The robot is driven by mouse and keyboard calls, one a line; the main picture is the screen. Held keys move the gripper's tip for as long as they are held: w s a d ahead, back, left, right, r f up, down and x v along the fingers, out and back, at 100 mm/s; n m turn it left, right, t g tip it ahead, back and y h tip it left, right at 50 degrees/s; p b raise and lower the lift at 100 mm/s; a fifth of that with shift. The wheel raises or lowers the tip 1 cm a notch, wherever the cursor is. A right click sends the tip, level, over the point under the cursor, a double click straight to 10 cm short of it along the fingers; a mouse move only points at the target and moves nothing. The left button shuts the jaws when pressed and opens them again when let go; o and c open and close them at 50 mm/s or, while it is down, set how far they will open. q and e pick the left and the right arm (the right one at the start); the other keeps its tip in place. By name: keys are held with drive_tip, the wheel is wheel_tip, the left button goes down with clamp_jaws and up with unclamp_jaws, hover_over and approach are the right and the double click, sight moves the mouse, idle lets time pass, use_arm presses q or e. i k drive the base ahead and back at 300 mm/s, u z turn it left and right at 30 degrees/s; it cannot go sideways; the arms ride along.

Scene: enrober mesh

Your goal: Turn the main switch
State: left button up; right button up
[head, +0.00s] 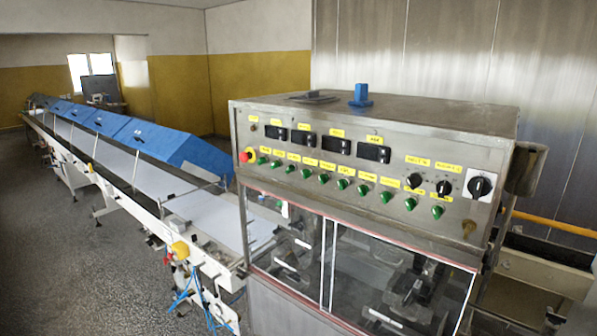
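A steel control panel (350,170) faces me on top of the enrober machine. At its right end a large black rotary knob (480,186) sits on a square pale plate; it looks like the main switch. A light mark shows on the knob, but its exact setting is hard to tell. Two smaller black knobs, a left one (414,181) and a right one (444,188), are to its left under yellow labels too small to read. Neither of my grippers is in view, and nothing touches the panel.
A long conveyor (150,185) with blue covers runs back left. Grey floor (70,270) lies open at left.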

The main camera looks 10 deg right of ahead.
sight(479, 185)
drive_tip(key=z, duration=2.1)
drive_tip(key=k, duration=0.65)
drive_tip(key=u, duration=1)
drive_tip(key=i, duration=0.5)
